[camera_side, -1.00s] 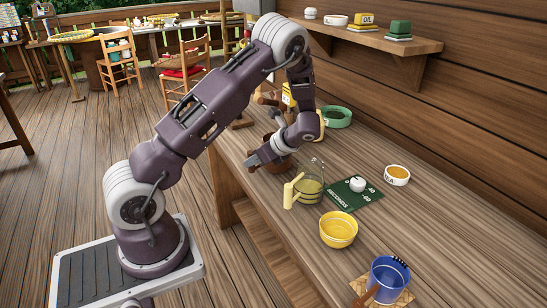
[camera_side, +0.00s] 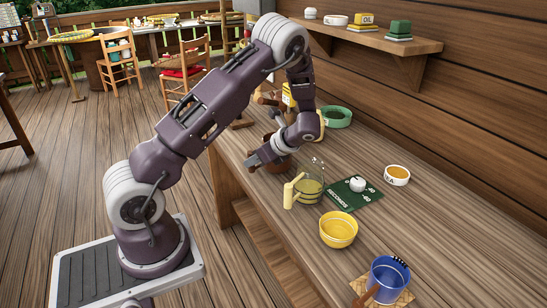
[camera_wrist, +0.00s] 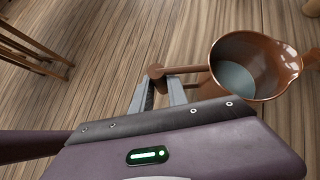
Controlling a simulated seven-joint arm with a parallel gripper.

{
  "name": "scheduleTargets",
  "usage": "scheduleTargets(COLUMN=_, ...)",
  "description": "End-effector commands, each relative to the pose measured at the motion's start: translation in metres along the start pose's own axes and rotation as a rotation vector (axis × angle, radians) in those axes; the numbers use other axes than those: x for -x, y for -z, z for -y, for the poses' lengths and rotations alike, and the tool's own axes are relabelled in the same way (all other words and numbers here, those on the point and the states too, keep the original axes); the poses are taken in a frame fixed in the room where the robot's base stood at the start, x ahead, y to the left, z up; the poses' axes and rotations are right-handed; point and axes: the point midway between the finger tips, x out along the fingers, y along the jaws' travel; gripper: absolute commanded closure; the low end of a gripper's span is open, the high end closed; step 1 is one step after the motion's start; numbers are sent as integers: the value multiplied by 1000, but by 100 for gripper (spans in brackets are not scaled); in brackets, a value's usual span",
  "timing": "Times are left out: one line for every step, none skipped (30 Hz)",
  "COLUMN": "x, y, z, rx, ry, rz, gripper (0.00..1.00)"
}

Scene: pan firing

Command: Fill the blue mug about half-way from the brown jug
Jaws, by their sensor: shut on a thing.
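The brown jug (camera_wrist: 268,50) shows in the wrist view at the upper right, with a grey-blue liquid inside and its bar handle (camera_wrist: 190,71) pointing left. My gripper (camera_wrist: 160,88) is shut on that handle. In the side view my gripper (camera_side: 258,161) is over the table's near edge, and the jug (camera_side: 284,163) is partly hidden behind it. I cannot tell whether the jug touches the table. The blue mug (camera_side: 388,275) stands upright at the front right on a woven mat (camera_side: 358,284). Its inside is too dark to read, and it is well apart from my gripper.
A green mat (camera_side: 372,198) with a white knob-like object, a white bowl (camera_side: 397,174) and a green bowl (camera_side: 337,117) lie farther back. A shelf (camera_side: 425,47) hangs above.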

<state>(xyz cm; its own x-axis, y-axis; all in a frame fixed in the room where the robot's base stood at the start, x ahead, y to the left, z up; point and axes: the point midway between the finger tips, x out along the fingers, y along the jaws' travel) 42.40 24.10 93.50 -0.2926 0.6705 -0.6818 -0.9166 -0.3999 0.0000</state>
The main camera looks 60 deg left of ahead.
Motion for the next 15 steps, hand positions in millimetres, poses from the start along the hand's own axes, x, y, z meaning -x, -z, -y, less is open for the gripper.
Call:
scheduleTargets(x=0, y=0, z=0, rx=0, ry=0, rz=0, gripper=100)
scheduleTargets(x=0, y=0, z=0, rx=0, ry=0, rz=0, gripper=100)
scheduleTargets(x=0, y=0, z=0, rx=0, ry=0, rz=0, gripper=100)
scheduleTargets(x=0, y=0, z=0, rx=0, ry=0, rz=0, gripper=100)
scheduleTargets(x=0, y=0, z=0, rx=0, ry=0, rz=0, gripper=100)
scheduleTargets(x=0, y=0, z=0, rx=0, ry=0, rz=0, gripper=100)
scheduleTargets(x=0, y=0, z=0, rx=0, ry=0, rz=0, gripper=100)
scheduleTargets(x=0, y=-1, z=0, rx=2, ry=1, rz=1, gripper=100)
scheduleTargets(x=0, y=-1, z=0, rx=2, ry=1, rz=1, gripper=100)
scheduleTargets(x=1, y=-1, z=0, rx=2, ry=1, rz=1, gripper=100)
scheduleTargets(x=2, y=-2, z=1, rx=2, ry=1, rz=1, gripper=100)
scheduleTargets(x=3, y=-4, z=1, rx=3, ry=2, rz=0, gripper=100)
scheduleTargets(x=4, y=-5, z=1, rx=3, ry=2, rz=0, gripper=100)
scheduleTargets(x=6, y=-7, z=1, rx=3, ry=2, rz=0, gripper=100)
scheduleTargets(x=8, y=-9, z=1, rx=3, ry=2, rz=1, gripper=100)
